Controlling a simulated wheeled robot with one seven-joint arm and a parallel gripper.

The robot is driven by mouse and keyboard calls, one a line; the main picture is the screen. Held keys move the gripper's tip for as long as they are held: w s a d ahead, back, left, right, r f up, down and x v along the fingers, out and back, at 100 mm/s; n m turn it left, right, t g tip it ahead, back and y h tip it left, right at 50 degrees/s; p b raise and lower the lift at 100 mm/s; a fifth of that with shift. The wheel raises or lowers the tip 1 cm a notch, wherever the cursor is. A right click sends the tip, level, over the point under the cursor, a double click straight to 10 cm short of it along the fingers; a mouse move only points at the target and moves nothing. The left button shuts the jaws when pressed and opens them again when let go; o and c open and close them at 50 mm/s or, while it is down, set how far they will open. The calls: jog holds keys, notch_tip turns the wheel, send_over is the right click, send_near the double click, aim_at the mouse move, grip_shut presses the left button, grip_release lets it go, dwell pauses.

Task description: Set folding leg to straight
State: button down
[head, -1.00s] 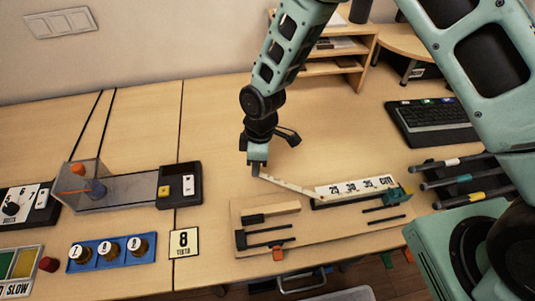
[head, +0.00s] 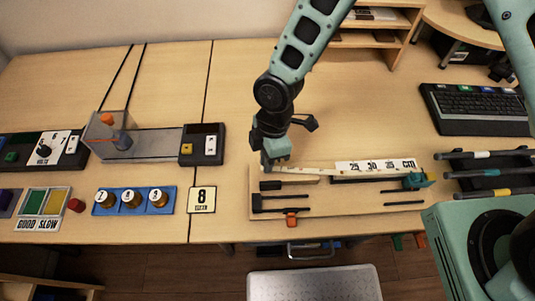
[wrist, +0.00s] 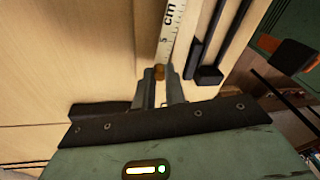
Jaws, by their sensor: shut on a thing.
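In the wrist view the leg (wrist: 170,36) runs away from my gripper (wrist: 160,75), with a brown tip piece (wrist: 159,72) between the fingers. The hinge is not clear in either view.
The board (head: 345,208) also bears black bars (head: 280,196) and an orange part (head: 291,217) in front of the leg. A teal clamp (head: 417,181) is at its right end.

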dwell(0.3)
jog(key=c, duration=1.4)
grip_release()
jog(key=shift+c, duration=0.2)
jog(key=shift+r, duration=0.1)
jog(key=v, duration=1.7)
jog(key=shift+r, duration=0.15)
jog(key=s+d+r+m+t, duration=0.1)
jog(key=s+d+r+m, duration=0.2)
jog(key=s+d+m, duration=0.2)
jog(key=s+d+r+m+t, duration=0.1)
jog(key=s+d+r+m, duration=0.3)
jog(key=s+m, duration=0.5)
jog(key=shift+d+h, duration=0.4)
jog(key=shift+d, duration=0.5)
